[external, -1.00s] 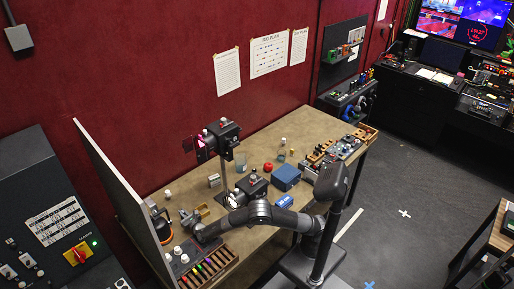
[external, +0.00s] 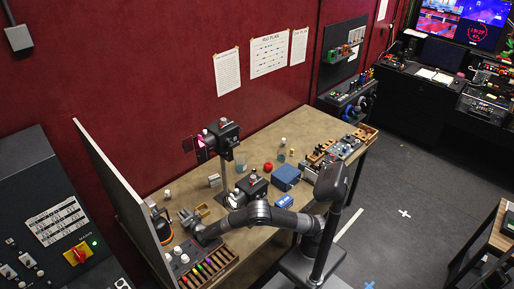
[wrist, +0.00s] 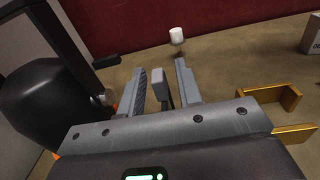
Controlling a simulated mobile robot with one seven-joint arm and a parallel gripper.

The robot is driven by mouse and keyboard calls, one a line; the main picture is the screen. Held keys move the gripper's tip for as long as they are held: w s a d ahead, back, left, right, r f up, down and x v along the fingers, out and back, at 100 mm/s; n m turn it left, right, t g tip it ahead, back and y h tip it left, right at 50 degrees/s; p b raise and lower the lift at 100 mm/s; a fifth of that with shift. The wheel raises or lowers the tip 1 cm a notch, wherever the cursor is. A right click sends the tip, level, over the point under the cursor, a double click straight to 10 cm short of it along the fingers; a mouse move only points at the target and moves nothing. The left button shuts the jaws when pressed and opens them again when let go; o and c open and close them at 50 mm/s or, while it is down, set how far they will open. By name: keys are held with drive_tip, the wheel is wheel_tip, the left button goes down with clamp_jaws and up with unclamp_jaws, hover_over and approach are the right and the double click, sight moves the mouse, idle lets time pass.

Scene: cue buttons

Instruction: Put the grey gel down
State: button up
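My gripper (external: 188,217) is low at the left end of the wooden table, near the slotted rack. In the wrist view its two grey fingers (wrist: 162,80) stand apart. A small grey upright block (wrist: 162,90), which looks like the grey gel, shows between them. I cannot make out the gel apart from the fingers in the external view.
A rack with coloured pieces (external: 208,267) lies at the front left. A brass-coloured bracket (wrist: 270,98) is right of my gripper, and a white-topped knob (wrist: 177,35) stands beyond. A tall panel (external: 120,190) edges the table's left. A blue box (external: 286,177) stands mid-table.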

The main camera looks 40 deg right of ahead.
drive_tip(key=s, duration=1.2)
